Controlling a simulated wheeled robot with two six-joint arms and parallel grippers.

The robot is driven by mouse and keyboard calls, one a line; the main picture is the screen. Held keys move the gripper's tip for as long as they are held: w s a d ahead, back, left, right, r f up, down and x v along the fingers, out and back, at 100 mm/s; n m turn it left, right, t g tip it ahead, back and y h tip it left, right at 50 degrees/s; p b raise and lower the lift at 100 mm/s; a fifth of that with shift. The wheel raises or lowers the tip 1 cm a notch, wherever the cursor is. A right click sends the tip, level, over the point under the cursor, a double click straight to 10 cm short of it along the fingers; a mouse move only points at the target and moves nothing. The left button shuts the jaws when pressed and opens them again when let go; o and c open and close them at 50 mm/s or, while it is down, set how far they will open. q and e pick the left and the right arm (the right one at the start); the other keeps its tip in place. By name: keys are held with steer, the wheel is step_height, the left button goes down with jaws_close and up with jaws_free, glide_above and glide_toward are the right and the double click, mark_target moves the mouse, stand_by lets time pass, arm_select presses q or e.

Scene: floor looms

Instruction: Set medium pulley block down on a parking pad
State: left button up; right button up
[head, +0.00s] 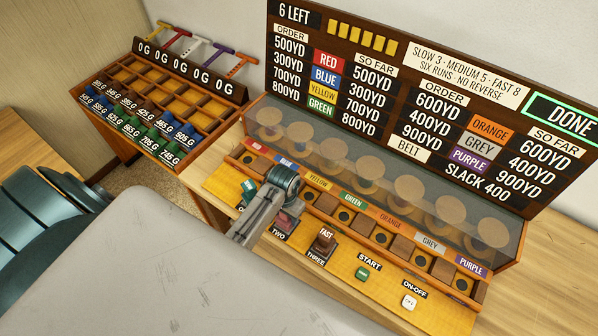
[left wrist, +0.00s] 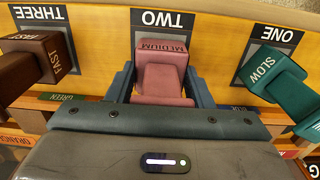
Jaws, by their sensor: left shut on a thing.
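The medium pulley block is a dusky red block marked MEDIUM, and it shows in the left wrist view (left wrist: 164,78) and partly in the head view (head: 291,219). My left gripper (head: 283,212) is shut on it, with one finger on each side in the left wrist view (left wrist: 160,88). The block is at the dark parking pad TWO (left wrist: 193,38), which shows around its top end. I cannot tell whether it touches the pad. The brown FAST block (left wrist: 35,65) is at pad THREE (left wrist: 42,14). The green SLOW block (left wrist: 272,80) is at pad ONE (left wrist: 275,36).
A START button (head: 362,273) and an ON-OFF button (head: 409,301) are on the yellow panel to the right. Behind the panel is a clear-covered loom case (head: 380,185) with coloured labels. A scoreboard (head: 430,100) stands behind it. A rack of weights (head: 170,95) stands at the left.

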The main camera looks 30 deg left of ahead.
arm_select(q)
steer(key=shift+s+d+r, duration=0.15)
steer(key=o, duration=1.1)
steer(key=shift+c, duration=0.2)
steer(key=shift+o, duration=1)
arm_select(e)
steer(key=shift+d, duration=0.7)
arm_select(q)
steer(key=shift+r, duration=0.1)
step_height(320, 180, up, 10)
steer(key=b, duration=0.2)
steer(key=shift+f+b, duration=0.2)
steer(key=shift+b, duration=0.15)
steer(key=shift+r, duration=0.45)
arm_select(e)
steer(key=f, duration=0.2)
steer(key=shift+a+f, duration=0.2)
steer(key=shift+f, duration=0.15)
